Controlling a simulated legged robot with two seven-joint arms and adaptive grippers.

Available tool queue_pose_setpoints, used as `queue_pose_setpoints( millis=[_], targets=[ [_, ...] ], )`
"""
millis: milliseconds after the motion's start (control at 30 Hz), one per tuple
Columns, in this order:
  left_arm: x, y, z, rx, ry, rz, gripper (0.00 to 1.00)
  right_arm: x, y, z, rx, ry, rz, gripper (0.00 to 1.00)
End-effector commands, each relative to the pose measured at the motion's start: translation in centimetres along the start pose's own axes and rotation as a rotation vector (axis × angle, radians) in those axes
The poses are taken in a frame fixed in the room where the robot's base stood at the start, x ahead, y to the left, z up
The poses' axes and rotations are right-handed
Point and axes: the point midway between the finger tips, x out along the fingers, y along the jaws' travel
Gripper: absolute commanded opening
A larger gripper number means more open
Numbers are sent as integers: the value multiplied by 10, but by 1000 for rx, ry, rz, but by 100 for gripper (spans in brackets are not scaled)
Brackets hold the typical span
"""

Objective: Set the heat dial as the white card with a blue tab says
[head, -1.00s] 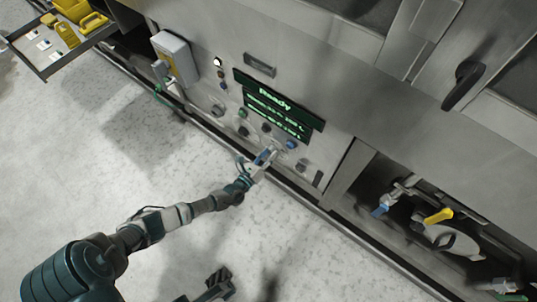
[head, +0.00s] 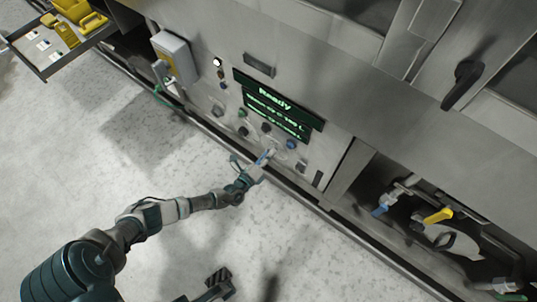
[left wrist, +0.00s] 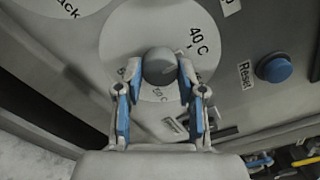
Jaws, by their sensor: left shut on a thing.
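The heat dial is a round white face with a dark grey knob (left wrist: 158,68) in the left wrist view. Its marks include "40 C" at the upper right and "50 C" below the knob, partly hidden by it. My left gripper (head: 265,157) is at the lower part of the panel. In the left wrist view its blue-padded fingers (left wrist: 158,82) stand either side of the knob, shut on it. Small white cards (head: 43,44) lie in the tray at the upper left; their tabs and writing are too small to read. What seems my right gripper (head: 215,284) is cut off at the bottom edge.
A green-lettered display (head: 275,105) reads "Ready". A blue Reset button (left wrist: 274,67) is right of the dial. Other knobs sit nearby. The drawer tray (head: 58,66) juts out at upper left. Blue and yellow valve handles (head: 438,215) are at right. The floor is clear.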

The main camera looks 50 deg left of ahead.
Motion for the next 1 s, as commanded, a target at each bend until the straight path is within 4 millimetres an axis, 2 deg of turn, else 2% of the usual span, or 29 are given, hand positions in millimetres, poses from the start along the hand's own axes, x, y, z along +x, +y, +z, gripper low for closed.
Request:
queue_pose_setpoints(
  millis=[333,367,433,767,867,1000],
  targets=[
    [-2,4,-1,-2,4,8,4,-1,0,1,0,-1,0,40],
    [-2,4,-1,-2,4,8,46,-1,0,0,0,-1,0,40],
    [-2,4,-1,-2,3,7,64,-1,0,0,0,-1,0,40],
    [-3,1,0,-2,1,2,64,0,-1,-2,-1,2,-5,40],
    [-12,2,-1,-2,2,2,64,0,-1,-4,0,4,-4,40],
    [-39,3,-1,-2,5,4,64,1,-1,-4,0,4,-3,40]
  ],
)
